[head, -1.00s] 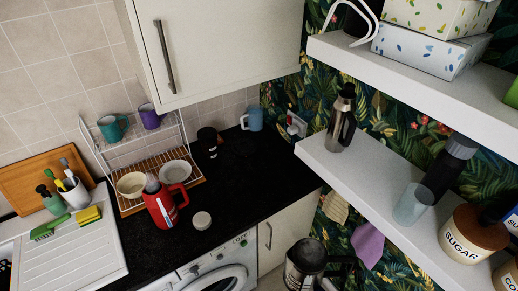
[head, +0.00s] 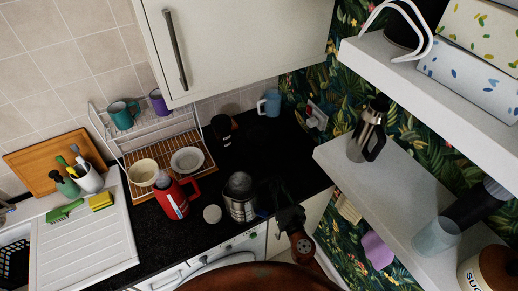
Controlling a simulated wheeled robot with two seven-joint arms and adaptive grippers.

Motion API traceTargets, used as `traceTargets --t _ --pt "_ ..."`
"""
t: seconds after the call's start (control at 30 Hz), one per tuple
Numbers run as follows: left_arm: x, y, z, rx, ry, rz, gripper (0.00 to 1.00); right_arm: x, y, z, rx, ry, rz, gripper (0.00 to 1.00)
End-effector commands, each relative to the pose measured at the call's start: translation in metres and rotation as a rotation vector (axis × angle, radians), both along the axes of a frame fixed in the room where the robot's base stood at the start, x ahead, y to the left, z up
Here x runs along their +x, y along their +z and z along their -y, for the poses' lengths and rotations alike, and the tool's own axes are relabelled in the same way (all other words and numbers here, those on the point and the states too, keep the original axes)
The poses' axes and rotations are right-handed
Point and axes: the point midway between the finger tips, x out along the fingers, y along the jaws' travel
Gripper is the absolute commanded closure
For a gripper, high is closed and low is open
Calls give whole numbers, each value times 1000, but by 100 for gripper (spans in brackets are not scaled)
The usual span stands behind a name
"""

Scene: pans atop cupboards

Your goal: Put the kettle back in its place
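A steel kettle (head: 239,207) with a dark top appears at the front edge of the black counter, just right of a small white lidded jar. I cannot tell whether its base touches the counter or hangs just above it. My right gripper (head: 274,199), black, is at the kettle's right side and appears shut on its handle. The handle and fingertips are hard to make out against the black counter. A red jug-like kettle (head: 172,198) with a red handle stands on the counter to the left. My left gripper is not in view.
A dish rack (head: 130,158) with bowls and mugs stands behind the red kettle. A dark cup (head: 222,128) and a blue mug (head: 269,103) are farther back. The counter (head: 275,150) between them is clear. White shelves (head: 400,190) with a flask (head: 368,130) jut out at right.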

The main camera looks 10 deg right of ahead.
Motion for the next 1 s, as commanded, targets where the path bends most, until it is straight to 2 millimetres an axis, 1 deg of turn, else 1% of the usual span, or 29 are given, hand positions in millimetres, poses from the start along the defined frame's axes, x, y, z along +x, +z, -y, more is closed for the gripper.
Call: traceTargets --t 0.03,0.1,0.2,0.3,0.33,0.47,0.67,0.87,1.0 --pt "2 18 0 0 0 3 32 24 19 -8 3 19 7 100" --pt "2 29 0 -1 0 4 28 49 25 -18 4 41 5 100" --pt "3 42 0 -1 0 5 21 79 34 -28 7 63 -1 100" --pt "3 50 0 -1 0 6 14 100 40 -34 9 79 -5 100" --pt "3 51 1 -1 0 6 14 105 41 -35 10 82 -7 100" --pt "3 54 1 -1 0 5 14 116 43 -38 11 88 -11 100" --pt "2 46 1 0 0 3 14 117 35 -38 11 89 -12 100" --pt "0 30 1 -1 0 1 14 117 19 -37 11 88 -12 100" --pt "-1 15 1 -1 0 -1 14 117 5 -37 11 88 -12 100"
